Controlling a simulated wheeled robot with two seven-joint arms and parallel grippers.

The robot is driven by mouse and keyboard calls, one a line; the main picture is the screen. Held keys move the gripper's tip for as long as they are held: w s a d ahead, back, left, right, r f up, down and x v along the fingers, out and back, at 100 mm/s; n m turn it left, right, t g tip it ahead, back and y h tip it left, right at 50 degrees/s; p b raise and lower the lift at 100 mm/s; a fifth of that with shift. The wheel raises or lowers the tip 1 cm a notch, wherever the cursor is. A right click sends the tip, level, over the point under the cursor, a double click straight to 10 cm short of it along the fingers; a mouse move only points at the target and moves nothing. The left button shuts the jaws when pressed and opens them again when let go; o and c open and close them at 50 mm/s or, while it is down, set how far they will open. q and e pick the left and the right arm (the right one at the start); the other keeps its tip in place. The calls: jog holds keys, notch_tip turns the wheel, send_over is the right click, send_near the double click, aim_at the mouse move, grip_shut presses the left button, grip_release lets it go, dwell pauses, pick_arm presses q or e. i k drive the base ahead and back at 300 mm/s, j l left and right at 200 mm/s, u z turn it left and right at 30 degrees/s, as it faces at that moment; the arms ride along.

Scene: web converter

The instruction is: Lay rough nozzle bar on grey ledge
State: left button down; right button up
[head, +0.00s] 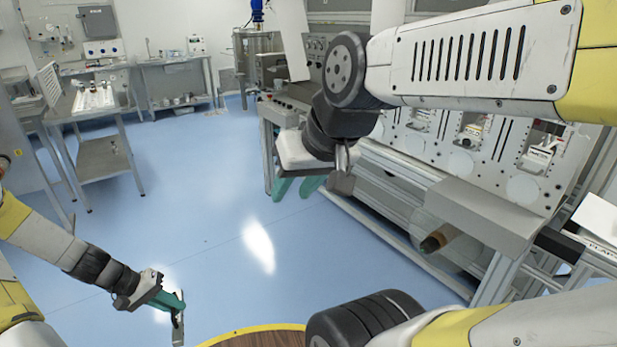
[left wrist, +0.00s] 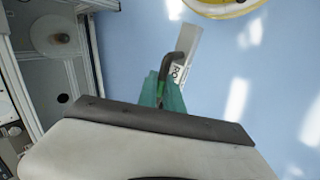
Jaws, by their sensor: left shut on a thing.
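My left gripper (head: 170,301) is at the lower left, low over the blue floor, with its green fingers shut on the rough nozzle bar (head: 178,328). In the left wrist view the bar (left wrist: 188,48) is a pale strip with a bent dark handle (left wrist: 169,68) between the fingers and a partly hidden label starting "RO". A grey ledge (head: 483,212) juts from the machine front at the right, well away from the bar. My right gripper (head: 297,187) hangs near the middle, its green fingers apart and nothing seen between them.
The machine (head: 410,195) with panels and rails fills the right side. A white labelled box (head: 598,220) is at the far right. A steel trolley (head: 98,115) stands at the left. The blue floor between is clear.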

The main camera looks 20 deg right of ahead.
aim_at(480, 203)
jog(key=l+z, duration=0.7)
jog(key=z, duration=0.15)
jog(key=l+z, duration=0.45)
jog(key=i+j, duration=0.05)
jog(key=j, duration=0.05)
